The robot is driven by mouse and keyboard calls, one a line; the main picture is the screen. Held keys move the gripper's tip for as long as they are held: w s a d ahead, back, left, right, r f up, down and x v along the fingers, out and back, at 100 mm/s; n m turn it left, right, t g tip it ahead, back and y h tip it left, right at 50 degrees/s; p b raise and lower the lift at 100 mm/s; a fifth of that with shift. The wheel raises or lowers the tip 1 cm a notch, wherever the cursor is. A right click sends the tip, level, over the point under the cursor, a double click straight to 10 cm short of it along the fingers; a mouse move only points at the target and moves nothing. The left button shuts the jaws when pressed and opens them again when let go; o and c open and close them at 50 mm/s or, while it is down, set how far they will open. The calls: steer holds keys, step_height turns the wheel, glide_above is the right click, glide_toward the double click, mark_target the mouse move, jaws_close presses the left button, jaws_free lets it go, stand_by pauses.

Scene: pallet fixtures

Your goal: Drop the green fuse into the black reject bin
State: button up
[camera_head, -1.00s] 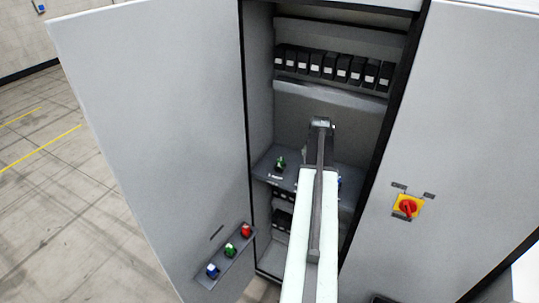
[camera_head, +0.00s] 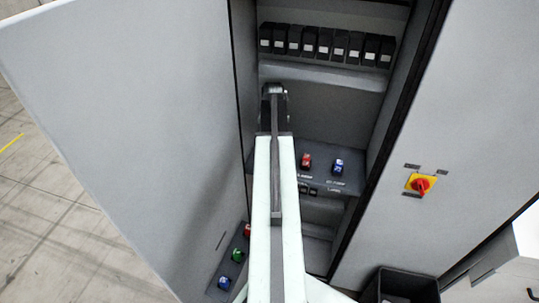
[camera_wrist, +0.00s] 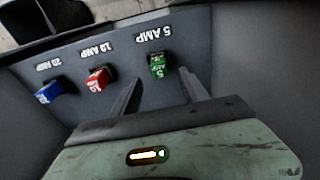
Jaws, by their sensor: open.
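In the wrist view a green fuse (camera_wrist: 157,65) sits on the dark panel under a "5 AMP" label. My gripper (camera_wrist: 160,86) is open, its two fingers apart and pointing toward the panel on either side of the line to this fuse; I see no contact. In the head view my arm hides the gripper and this fuse. The black bin (camera_head: 402,286) stands on the floor at the lower right, cut off by the frame edge. Another green fuse (camera_head: 238,255) sits in the rack on the open cabinet door.
A red fuse (camera_wrist: 98,79) and a blue fuse (camera_wrist: 48,92) sit on the same panel. The door rack also holds a red fuse (camera_head: 247,231) and a blue one (camera_head: 224,283). The cabinet door (camera_head: 120,120) stands open at left. A red-yellow switch (camera_head: 420,185) is on the right.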

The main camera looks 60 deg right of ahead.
step_height(320, 180, down, 2)
steer(key=shift+w+d+f+b, duration=0.15)
steer(key=shift+f+b, duration=0.1)
steer(key=shift+b, duration=0.65)
steer(key=f+b, duration=0.5)
steer(key=shift+d+f, duration=0.1)
steer(key=shift+d, duration=0.25)
jaws_close()
